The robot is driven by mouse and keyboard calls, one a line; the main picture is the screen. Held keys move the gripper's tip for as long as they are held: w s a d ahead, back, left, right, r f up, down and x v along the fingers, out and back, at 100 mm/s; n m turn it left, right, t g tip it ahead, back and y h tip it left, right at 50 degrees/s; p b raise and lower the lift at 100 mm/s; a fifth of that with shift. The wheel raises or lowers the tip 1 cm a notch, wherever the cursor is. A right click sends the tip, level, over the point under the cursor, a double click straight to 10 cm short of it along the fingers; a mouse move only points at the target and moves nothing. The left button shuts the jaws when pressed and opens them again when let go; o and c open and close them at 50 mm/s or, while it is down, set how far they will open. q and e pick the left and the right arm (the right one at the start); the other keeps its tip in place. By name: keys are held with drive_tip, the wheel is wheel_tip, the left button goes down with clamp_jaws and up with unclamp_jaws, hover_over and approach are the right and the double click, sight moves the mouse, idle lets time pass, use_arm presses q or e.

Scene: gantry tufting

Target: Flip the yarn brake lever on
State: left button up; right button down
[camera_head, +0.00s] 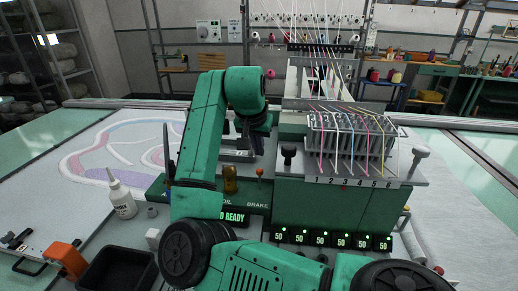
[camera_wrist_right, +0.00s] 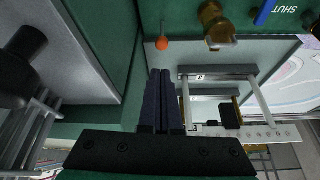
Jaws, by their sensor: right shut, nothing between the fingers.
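The yarn brake lever (camera_head: 260,173) is a thin stem with a small orange-red ball knob, on the green panel above the word BRAKE. It appears roughly upright in the head view; I cannot tell its on or off position. Its knob also shows in the right wrist view (camera_wrist_right: 163,43), just beyond my fingertips. My right gripper (camera_head: 257,146) is above and behind the lever in the head view. In the right wrist view its dark fingers (camera_wrist_right: 160,74) are together with nothing between them, apart from the knob. My left gripper is in neither view.
A brass oil cup (camera_head: 230,180) stands left of the lever. A green display (camera_head: 235,217) reads READY below. The numbered yarn block (camera_head: 350,140) with a black knob (camera_head: 289,154) rises to the right. A white bottle (camera_head: 122,200) and black tray (camera_head: 115,268) are at left.

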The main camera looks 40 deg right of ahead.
sight(261, 170)
drive_tip(key=p+x, duration=0.2)
drive_tip(key=x, duration=0.4)
drive_tip(key=shift+w+f, duration=0.1)
drive_tip(key=shift+w, duration=0.05)
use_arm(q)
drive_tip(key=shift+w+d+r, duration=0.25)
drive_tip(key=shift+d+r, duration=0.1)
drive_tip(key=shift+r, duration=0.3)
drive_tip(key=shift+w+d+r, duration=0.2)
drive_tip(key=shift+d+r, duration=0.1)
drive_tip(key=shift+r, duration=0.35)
use_arm(e)
drive_tip(key=shift+w+d+f, duration=0.15)
drive_tip(key=shift+d+f, duration=0.15)
drive_tip(key=shift+f, duration=0.35)
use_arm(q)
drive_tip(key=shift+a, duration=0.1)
